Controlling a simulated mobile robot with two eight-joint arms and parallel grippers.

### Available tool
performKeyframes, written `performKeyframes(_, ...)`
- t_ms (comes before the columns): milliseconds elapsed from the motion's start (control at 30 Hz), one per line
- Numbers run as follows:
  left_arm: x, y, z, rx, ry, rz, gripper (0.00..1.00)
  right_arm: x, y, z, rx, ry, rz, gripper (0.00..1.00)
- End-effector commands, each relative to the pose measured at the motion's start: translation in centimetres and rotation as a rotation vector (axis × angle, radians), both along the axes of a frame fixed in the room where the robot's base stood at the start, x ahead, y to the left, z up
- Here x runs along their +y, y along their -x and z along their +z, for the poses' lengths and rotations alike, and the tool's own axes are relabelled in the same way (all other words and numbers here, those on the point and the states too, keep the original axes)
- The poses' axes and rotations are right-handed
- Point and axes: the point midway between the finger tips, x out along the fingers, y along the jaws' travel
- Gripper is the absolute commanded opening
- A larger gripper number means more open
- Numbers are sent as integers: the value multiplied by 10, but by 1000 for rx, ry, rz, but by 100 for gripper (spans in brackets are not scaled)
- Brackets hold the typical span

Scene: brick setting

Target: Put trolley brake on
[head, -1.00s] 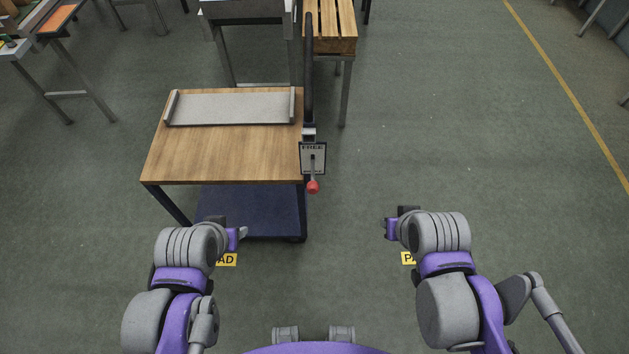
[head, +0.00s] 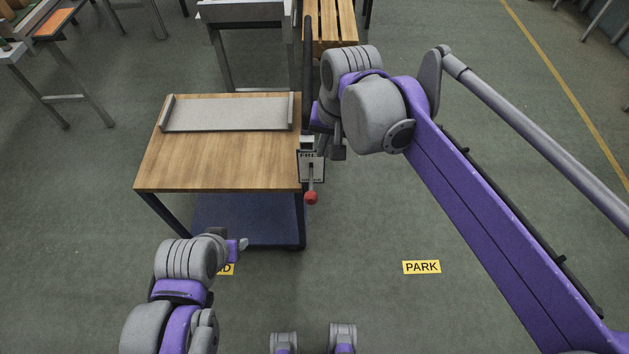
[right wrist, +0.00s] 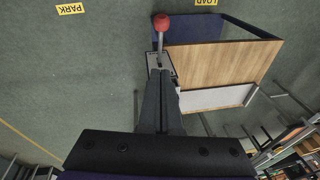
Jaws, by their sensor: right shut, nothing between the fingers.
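The trolley (head: 215,165) has a wooden top, dark legs and a blue lower shelf. Its brake lever ends in a red knob (head: 311,198) and sits on a small lettered plate (head: 304,168) at the trolley's right edge. The knob points toward me; the plate's lettering is partly covered. My right gripper (head: 309,142) is shut and empty, just above the plate. In the right wrist view its fingers (right wrist: 160,76) overlap the plate, with the red knob (right wrist: 161,22) beyond the tips. Contact cannot be told. My left gripper (head: 242,244) is by the trolley's near edge; its jaws are unclear.
A grey tray (head: 228,113) lies on the trolley top. A dark upright post (head: 307,70) rises at its right. A yellow PARK floor label (head: 421,267) is at the right; another is partly hidden by my left arm. Floor to the right is free apart from my arm.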

Motion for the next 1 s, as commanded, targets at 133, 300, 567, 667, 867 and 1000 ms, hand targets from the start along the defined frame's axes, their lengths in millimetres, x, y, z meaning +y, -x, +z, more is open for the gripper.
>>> performKeyframes(133,0,0,0,0,0,0,50,0,0,0,-1,0,0,0)
performKeyframes(300,0,0,-1,0,0,0,50,1,-1,-7,-1,0,0,0)
performKeyframes(567,0,2,-4,3,0,0,50,7,-9,-53,-1,0,1,0)
performKeyframes(667,0,2,-6,4,0,0,50,10,-13,-75,-1,0,0,0)
performKeyframes(867,0,2,-8,5,0,0,50,16,-9,-109,-1,-1,1,0)
performKeyframes(1000,0,2,-7,5,0,0,50,19,0,-122,-1,-1,1,0)
